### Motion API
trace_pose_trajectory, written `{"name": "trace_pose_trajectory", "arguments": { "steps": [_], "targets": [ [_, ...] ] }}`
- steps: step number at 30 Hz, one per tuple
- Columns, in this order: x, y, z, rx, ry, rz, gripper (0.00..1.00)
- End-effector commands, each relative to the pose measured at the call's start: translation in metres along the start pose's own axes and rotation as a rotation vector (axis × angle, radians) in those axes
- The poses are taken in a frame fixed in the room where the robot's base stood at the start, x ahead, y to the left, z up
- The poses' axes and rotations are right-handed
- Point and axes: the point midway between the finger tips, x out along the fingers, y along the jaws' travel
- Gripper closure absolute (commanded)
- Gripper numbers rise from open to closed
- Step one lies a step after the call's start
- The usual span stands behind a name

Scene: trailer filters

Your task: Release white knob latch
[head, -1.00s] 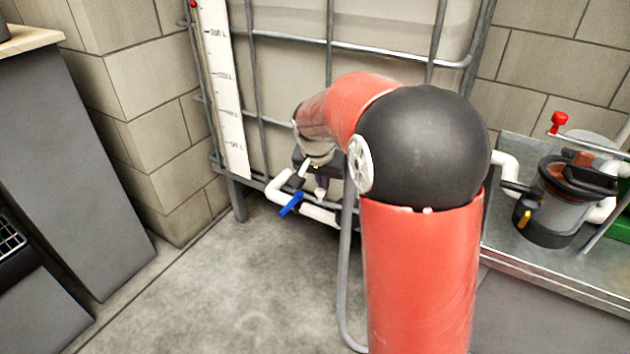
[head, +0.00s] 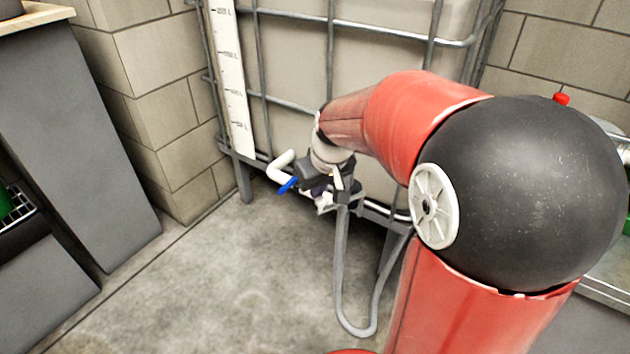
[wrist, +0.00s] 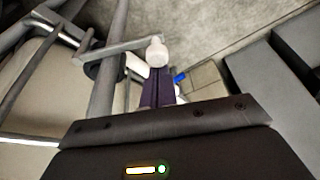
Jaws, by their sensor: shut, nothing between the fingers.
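In the wrist view, a white knob (wrist: 157,52) sits at the end of a grey bar (wrist: 120,49) that runs left to the tube frame. My gripper (wrist: 157,72) has its dark purple fingers together, with the tips just below the knob in the picture. I cannot tell whether they touch it. In the head view my gripper (head: 328,192) is low at the front of the caged tank (head: 290,70), partly hidden by my wrist. I cannot make out the knob clearly there.
A white pipe (head: 279,168) with a blue valve handle (head: 288,186) is left of my gripper. A grey tube loop (head: 341,270) hangs below it. Concrete floor (head: 220,280) is clear at the front. A grey cabinet (head: 70,150) stands at the left.

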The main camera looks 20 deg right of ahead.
Motion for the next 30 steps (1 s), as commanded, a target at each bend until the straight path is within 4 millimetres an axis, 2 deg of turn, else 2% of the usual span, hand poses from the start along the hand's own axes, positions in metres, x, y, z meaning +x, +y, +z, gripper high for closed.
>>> {"name": "trace_pose_trajectory", "arguments": {
  "steps": [12, 30],
  "targets": [
    [-0.007, -0.001, 0.022, 0.002, -0.002, 0.002, 1.00],
    [-0.008, -0.001, 0.028, 0.004, -0.008, 0.001, 1.00]
  ]
}}
